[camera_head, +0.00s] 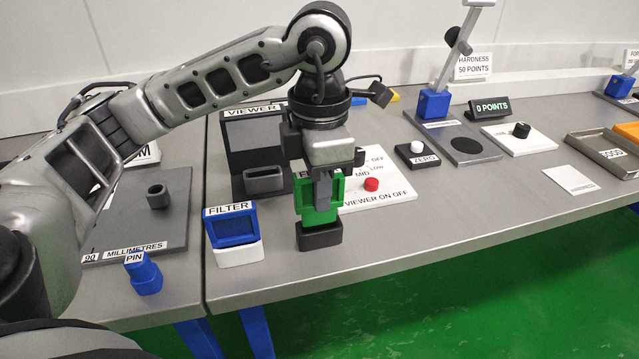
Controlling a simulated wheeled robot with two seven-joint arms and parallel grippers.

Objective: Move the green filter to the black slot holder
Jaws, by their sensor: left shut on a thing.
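My left gripper (322,190) points down and is shut on the green filter (306,203), a green frame with an opening. The filter is upright at the front of the bench. Its lower edge meets the small black slot holder (320,236) directly below it. I cannot tell whether the filter sits inside the slot or just above it. My gripper hides part of the filter and its label. My right gripper is not in view.
A blue filter (232,227) labelled FILTER stands in a white holder (238,256) to the left. Behind are the dark viewer (240,142) and a white panel with a red knob (371,184). A blue PIN block (143,275) stands at left. The bench front right of the holder is clear.

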